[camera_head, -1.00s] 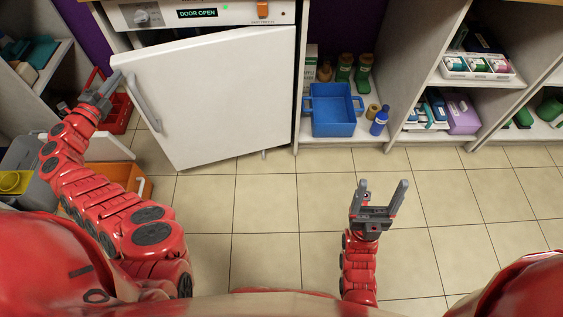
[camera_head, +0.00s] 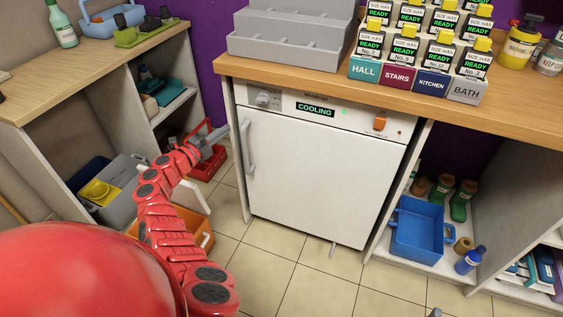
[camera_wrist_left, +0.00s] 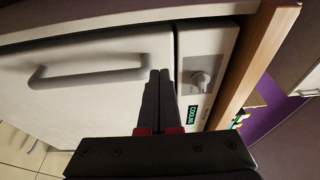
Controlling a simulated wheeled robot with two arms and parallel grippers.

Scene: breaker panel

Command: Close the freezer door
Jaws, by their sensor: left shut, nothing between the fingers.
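The white freezer door (camera_head: 320,180) is flush in its frame under the counter in the head view. The panel (camera_head: 325,115) above it reads COOLING beside a green light. The grey door handle (camera_head: 248,150) is on the door's left side; it also shows in the left wrist view (camera_wrist_left: 88,76). My left gripper (camera_head: 222,132) is shut and empty, by the door's upper left edge. In the left wrist view its fingers (camera_wrist_left: 160,78) lie in front of the door's top edge; contact is unclear. Only what looks like a right fingertip (camera_head: 436,313) shows at the bottom edge.
A wooden counter (camera_head: 300,85) above the freezer bears a grey organizer (camera_head: 290,38) and several labelled boxes. An open shelf with a blue bin (camera_head: 418,230) is right of the freezer. Red and orange crates (camera_head: 207,150) are on the floor at left. Tiles before the door are clear.

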